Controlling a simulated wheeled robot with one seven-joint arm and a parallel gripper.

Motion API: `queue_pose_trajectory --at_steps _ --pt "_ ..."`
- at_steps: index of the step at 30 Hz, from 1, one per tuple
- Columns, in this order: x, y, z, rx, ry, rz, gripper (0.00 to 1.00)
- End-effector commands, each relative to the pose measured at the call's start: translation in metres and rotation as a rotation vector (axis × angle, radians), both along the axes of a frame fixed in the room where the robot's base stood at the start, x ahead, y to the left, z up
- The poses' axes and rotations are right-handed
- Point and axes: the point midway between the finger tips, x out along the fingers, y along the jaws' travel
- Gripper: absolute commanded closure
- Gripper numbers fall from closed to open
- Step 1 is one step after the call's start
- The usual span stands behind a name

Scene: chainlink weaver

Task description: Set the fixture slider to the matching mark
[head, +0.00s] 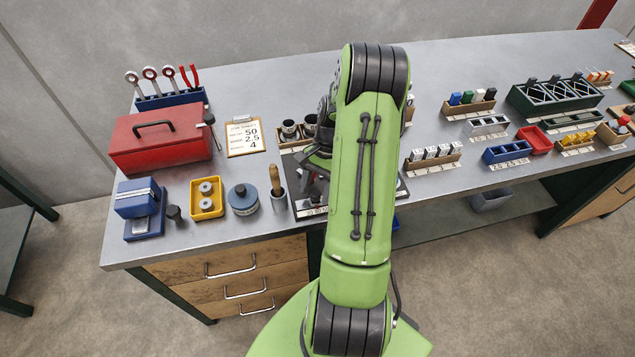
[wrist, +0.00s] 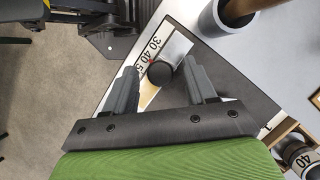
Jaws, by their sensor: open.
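In the wrist view, the slider's black round knob (wrist: 160,73) sits between the fingers of my gripper (wrist: 161,68). The gripper is open, with a gap visible on both sides of the knob. The knob stands beside a white number scale (wrist: 155,48) reading 30, 40 and a partly covered 5. The fixture's dark plate (wrist: 222,72) lies below. In the head view, my green arm covers most of the fixture; its plate and scale edge (head: 312,211) show at the left of the arm. A card (head: 242,138) on the bench reads 50, 2.5, 4.
Left of the fixture are a wooden-handled tool in a cup (head: 277,190), a blue-grey round tin (head: 243,199), a yellow tray (head: 207,198) and a red toolbox (head: 160,138). Racks of small parts (head: 432,158) stand on the right. The bench's front edge is close to the fixture.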

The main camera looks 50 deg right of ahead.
Motion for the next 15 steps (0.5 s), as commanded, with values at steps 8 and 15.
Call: queue_pose_trajectory --at_steps 8,15 --pt "0.005 -0.023 0.054 -0.007 -0.005 -0.002 0.44" --pt "0.009 -0.048 0.116 -0.004 -0.005 -0.002 0.44"
